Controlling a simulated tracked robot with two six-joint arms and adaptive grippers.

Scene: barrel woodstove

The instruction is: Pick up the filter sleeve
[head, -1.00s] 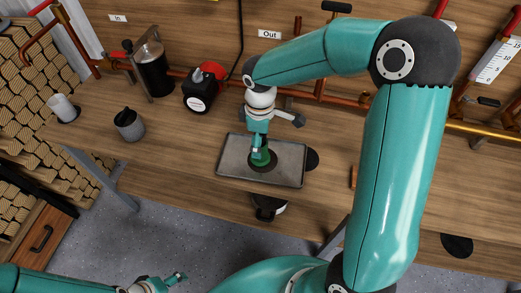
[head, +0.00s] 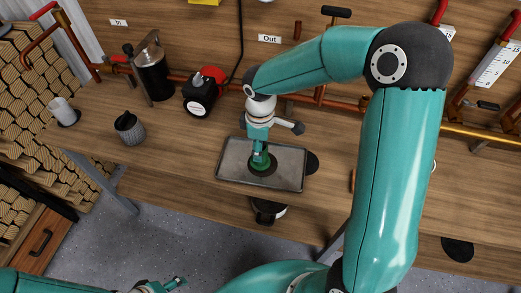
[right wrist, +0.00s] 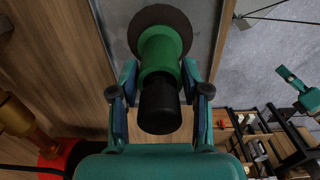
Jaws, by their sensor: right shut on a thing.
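The filter sleeve, which I take to be the green piece with a black end (right wrist: 160,60), stands on a dark round disc in a shallow grey tray (head: 232,178). In the head view the green piece (head: 262,163) is mostly covered by my right gripper (head: 260,150). The right wrist view shows my right gripper (right wrist: 160,100) with a finger on each side of the piece, shut on it. My left gripper (head: 172,285) is low at the bottom edge, away from the bench, and its opening is too small to tell.
The tray lies on a wooden bench (head: 190,150). To its left are a grey cup (head: 130,130), a white cylinder (head: 63,110) and a black canister (head: 153,75). A red and black device (head: 203,90) stands behind. Copper pipes (head: 320,98) run along the back.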

